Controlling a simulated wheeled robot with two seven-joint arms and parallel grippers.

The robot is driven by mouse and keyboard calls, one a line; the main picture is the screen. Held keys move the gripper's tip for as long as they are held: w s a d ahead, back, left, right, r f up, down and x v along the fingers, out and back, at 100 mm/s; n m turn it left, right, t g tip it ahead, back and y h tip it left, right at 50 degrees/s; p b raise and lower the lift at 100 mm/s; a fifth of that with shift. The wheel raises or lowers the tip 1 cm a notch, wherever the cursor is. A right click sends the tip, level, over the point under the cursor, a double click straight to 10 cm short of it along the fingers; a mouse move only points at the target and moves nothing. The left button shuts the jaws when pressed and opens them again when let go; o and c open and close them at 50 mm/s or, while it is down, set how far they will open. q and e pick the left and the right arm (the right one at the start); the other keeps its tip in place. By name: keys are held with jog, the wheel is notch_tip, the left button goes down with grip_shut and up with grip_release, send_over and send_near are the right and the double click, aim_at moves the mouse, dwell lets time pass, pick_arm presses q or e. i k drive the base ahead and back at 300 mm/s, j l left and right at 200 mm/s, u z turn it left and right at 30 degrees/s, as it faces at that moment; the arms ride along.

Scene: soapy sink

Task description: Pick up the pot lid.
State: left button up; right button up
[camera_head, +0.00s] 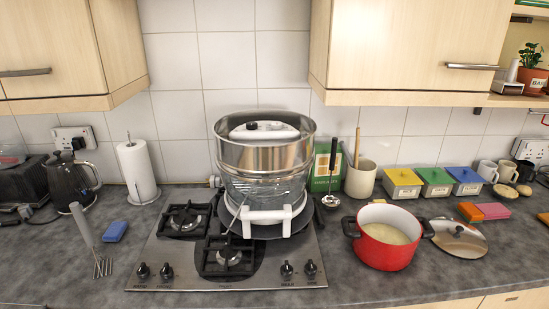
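The pot lid (460,241) is a round, shiny lid with a small dark knob on top. It lies on the grey counter at the right of the head view, knob up. The red pot (385,248), open on top with pale contents, stands just left of it. The pot's right handle comes close to the lid's left edge, and I cannot tell whether they touch. Neither my left nor my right gripper is in view.
A glass and steel cooker (266,158) on a white stand sits on the hob (170,270). Yellow, green and blue tins (436,182), sponges (492,211) and mugs (488,170) stand behind and right of the lid. Counter in front of the lid is clear. Cupboards (415,45) hang above.

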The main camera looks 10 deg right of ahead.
aim_at(455, 237)
jog(key=z, duration=1.55)
jog(key=i+l+u, duration=0.1)
jog(key=l, duration=0.45)
